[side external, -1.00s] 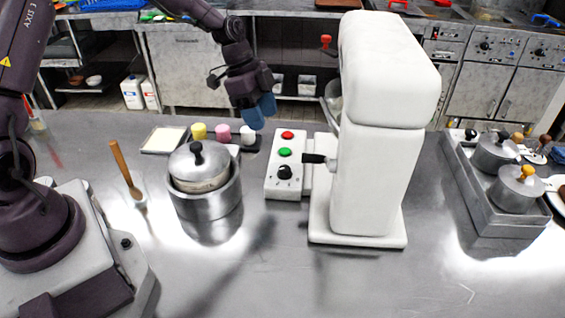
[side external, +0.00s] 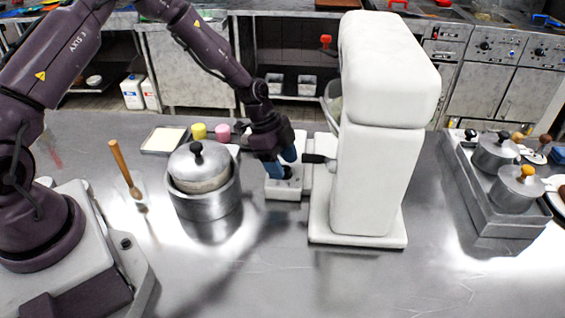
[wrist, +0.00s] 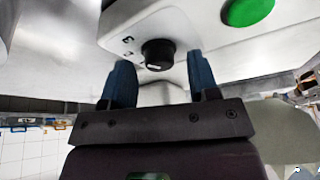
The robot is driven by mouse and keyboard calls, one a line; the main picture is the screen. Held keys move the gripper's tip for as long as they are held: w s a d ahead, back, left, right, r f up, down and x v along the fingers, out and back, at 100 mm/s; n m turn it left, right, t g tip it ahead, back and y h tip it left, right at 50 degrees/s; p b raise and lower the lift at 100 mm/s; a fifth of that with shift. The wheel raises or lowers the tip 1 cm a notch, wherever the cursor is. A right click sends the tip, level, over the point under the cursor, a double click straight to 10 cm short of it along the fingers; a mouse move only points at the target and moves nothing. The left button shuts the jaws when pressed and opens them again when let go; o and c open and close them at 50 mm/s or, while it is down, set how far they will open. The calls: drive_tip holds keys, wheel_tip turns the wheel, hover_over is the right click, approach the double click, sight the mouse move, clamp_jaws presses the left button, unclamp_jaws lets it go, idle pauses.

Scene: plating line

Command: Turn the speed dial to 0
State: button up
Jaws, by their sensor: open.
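The speed dial is a black round knob (wrist: 158,53) on a white control panel (wrist: 190,20) in the wrist view. It has a small white mark, and a "3" is printed near it. My gripper (wrist: 160,75) is open, with one blue finger on each side of the knob in that view; I cannot tell whether they touch it. In the side external view my gripper (side external: 280,172) is down at the front of the panel (side external: 284,194) and hides most of the dial and the buttons. A green button (wrist: 247,10) shows beside the dial in the wrist view.
The tall white mixer (side external: 375,150) stands right of the panel, with a black-handled lever (side external: 318,158) close to my gripper. A lidded pot (side external: 203,190) stands to the left. The steel table in front is clear. A tray with pots (side external: 480,210) is far right.

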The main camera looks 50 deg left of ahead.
drive_tip(key=shift+d+f, duration=0.1)
drive_tip(key=shift+f, duration=0.15)
drive_tip(key=c, duration=0.9)
drive_tip(key=shift+n+t+y, duration=0.3)
drive_tip(key=shift+n+t, duration=0.2)
drive_tip(key=shift+n, duration=1.1)
drive_tip(key=o, duration=0.9)
drive_tip(key=shift+r, duration=0.15)
drive_tip(key=v, duration=1.2)
drive_tip(key=shift+s+r, duration=0.15)
drive_tip(key=shift+r, duration=0.2)
